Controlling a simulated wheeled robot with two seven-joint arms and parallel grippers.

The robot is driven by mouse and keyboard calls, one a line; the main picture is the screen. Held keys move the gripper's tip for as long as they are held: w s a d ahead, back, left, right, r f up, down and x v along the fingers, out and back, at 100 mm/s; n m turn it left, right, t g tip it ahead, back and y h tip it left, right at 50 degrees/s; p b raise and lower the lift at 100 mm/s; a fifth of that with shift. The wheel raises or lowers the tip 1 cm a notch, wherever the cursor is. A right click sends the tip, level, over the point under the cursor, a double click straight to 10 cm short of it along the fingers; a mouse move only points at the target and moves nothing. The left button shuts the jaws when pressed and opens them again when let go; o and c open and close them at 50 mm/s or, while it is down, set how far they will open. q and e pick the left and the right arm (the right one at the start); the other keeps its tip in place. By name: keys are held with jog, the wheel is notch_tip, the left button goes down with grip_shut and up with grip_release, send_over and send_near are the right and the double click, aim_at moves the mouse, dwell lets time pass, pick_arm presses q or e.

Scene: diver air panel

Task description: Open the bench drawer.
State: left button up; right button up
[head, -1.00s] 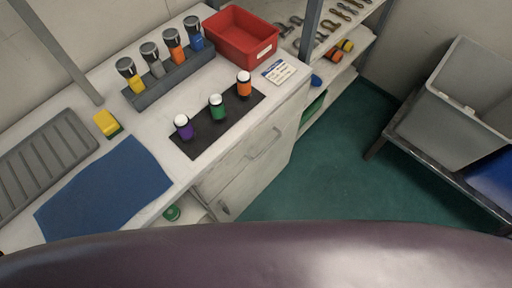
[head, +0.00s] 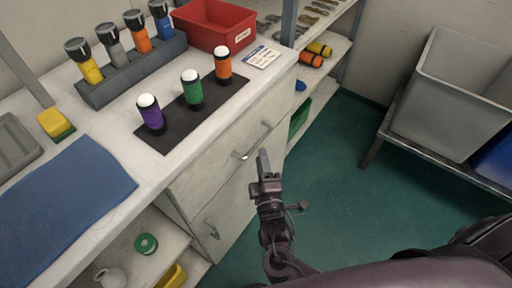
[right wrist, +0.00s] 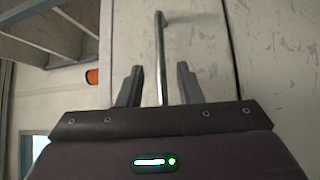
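The bench drawer (head: 212,168) is shut, its pale, scuffed front flush under the worktop. Its metal bar handle (head: 254,142) stands out from the front. My right gripper (head: 263,160) is at the near end of the handle. In the right wrist view, the handle (right wrist: 160,58) runs between the two open fingers of the right gripper (right wrist: 158,84), with a gap visible on each side. The lower end of the handle is hidden behind the gripper body. My left gripper is in neither view.
A lower front with its own handle (head: 212,230) is below the drawer. Purple, green and orange capped bottles stand on a black mat (head: 172,136) on the worktop. Open shelves flank the drawer unit. The green floor (head: 345,170) before it is clear up to a grey bin (head: 450,95).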

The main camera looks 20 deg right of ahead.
aim_at(259, 142)
jog(key=w, duration=0.6)
jog(key=shift+d+r, duration=0.35)
jog(key=shift+d, duration=0.05)
jog(key=shift+s, duration=0.1)
grip_shut()
